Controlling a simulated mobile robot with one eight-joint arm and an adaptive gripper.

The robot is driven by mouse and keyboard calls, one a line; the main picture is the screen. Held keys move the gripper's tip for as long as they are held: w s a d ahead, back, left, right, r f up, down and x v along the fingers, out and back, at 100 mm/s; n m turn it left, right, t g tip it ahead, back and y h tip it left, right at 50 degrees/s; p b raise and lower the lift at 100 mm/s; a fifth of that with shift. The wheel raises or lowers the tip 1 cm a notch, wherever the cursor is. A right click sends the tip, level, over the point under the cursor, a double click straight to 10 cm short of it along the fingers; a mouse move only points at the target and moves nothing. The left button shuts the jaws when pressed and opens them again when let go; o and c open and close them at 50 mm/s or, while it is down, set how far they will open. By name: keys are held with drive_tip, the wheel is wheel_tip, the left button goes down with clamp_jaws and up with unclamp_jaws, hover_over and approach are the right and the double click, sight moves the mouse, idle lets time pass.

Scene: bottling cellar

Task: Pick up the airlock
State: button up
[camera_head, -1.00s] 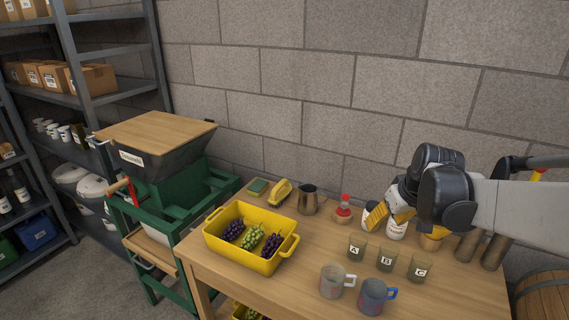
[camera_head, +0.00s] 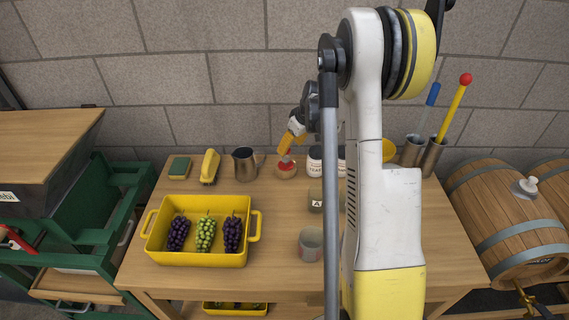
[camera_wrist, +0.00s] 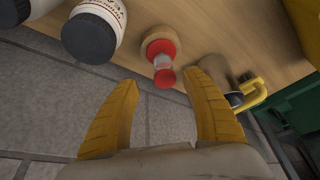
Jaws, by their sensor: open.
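The airlock (camera_head: 287,168), a small piece with a red top and a tan, bung-like base, stands near the back of the wooden table. In the wrist view the airlock (camera_wrist: 161,47) shows its red cap, a clear neck and its round base. My gripper (camera_head: 289,147) is just above and behind it, pointing down. In the wrist view my gripper (camera_wrist: 162,80) has its two yellow fingers spread apart, with nothing between them; the red cap lies just beyond the fingertips, roughly centred. I cannot tell whether they touch.
White jars with dark lids (camera_wrist: 92,32) stand close beside the airlock. A metal pitcher (camera_head: 244,164) stands on its other side, with a yellow object (camera_head: 210,166) and a green sponge (camera_head: 179,168) farther left. A yellow grape tub (camera_head: 200,259) sits in front. My arm hides the table's right part.

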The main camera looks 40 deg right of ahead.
sight(286, 160)
drive_tip(key=x, duration=0.1)
drive_tip(key=b+x, duration=0.1)
drive_tip(key=x, duration=0.1)
drive_tip(key=b+x, duration=0.1)
drive_tip(key=shift+s+a+f, duration=0.15)
drive_tip(key=shift+a+f, duration=0.15)
drive_tip(key=shift+f, duration=0.05)
drive_tip(key=shift+w+f, duration=0.2)
drive_tip(key=shift+f, duration=0.1)
drive_tip(key=shift+r, duration=0.1)
clamp_jaws()
